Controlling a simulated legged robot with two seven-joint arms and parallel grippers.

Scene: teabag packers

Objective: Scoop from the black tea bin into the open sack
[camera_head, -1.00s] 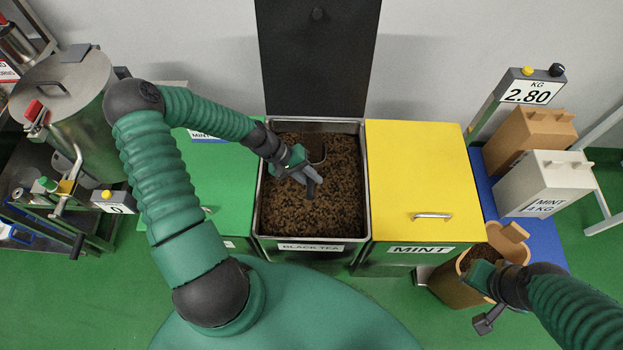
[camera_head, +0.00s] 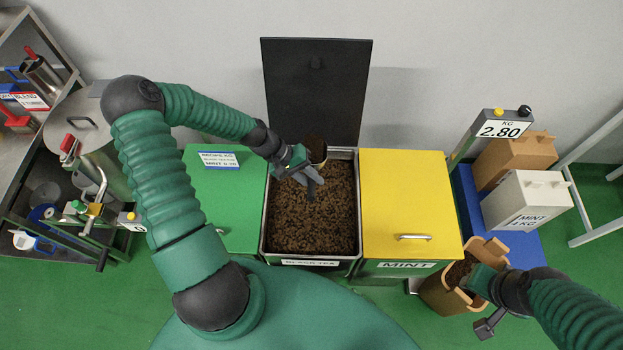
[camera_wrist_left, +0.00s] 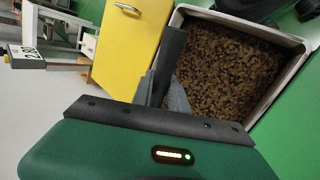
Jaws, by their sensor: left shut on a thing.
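The open black tea bin (camera_head: 353,225) stands in the middle of the head view, full of brown loose tea (camera_head: 310,215). My left gripper (camera_head: 312,178) is over the bin, shut on a scoop (camera_head: 318,157) whose cup holds dark tea. The scoop is above the tea surface near the bin's back edge. In the left wrist view the fingers (camera_wrist_left: 172,88) show beside the bin (camera_wrist_left: 262,28), and the scoop's cup is not clear. The open sack (camera_head: 436,292), with tea inside, stands at the lower right. My right gripper (camera_head: 482,290) is at its rim; its fingertips are hidden.
The bin's dark lid (camera_head: 315,90) stands raised behind it. A closed green bin (camera_head: 230,205) is on the left and a closed yellow mint bin (camera_head: 405,195) lies between tea and sack. A scale display (camera_head: 500,130) reads 2.80, near brown and white packs (camera_head: 525,200).

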